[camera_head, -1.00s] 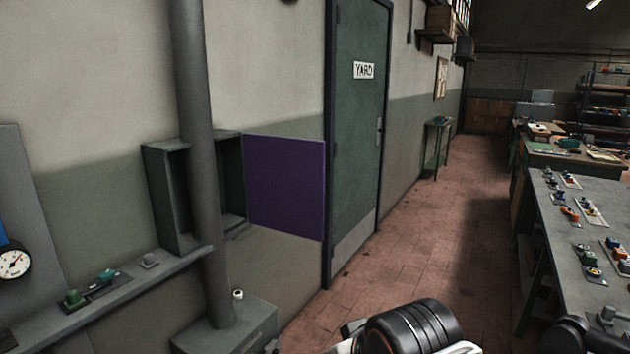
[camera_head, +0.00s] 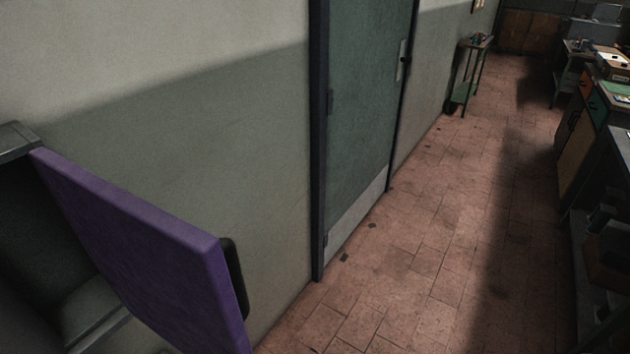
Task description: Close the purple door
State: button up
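The purple door (camera_head: 135,245) stands open at the lower left, close to the camera. It is joined at its left edge to a grey wall cabinet (camera_head: 18,140), whose dark inside shows behind and beside it. The door sticks out from the wall, with its free edge toward the lower middle of the picture. A dark handle (camera_head: 235,278) shows at the free edge, on the side toward the wall. The lower part of the door is cut off by the picture's edge. My gripper is not in view.
A green-grey door (camera_head: 368,100) in a dark frame is set in the wall beyond. A small green side table (camera_head: 470,75) stands further along the wall. Workbenches (camera_head: 600,120) line the right side. The tiled floor (camera_head: 430,230) between is clear.

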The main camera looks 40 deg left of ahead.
aim_at(185, 282)
jog(key=i+l+z, duration=0.15)
jog(key=i, duration=0.75)
jog(key=i+l+z, duration=0.15)
jog(key=i, duration=0.7)
jog(key=i+u, duration=0.1)
jog(key=u, duration=4.2)
jog(key=i+l+z, duration=0.1)
jog(key=z, duration=0.2)
jog(key=i+j, duration=0.05)
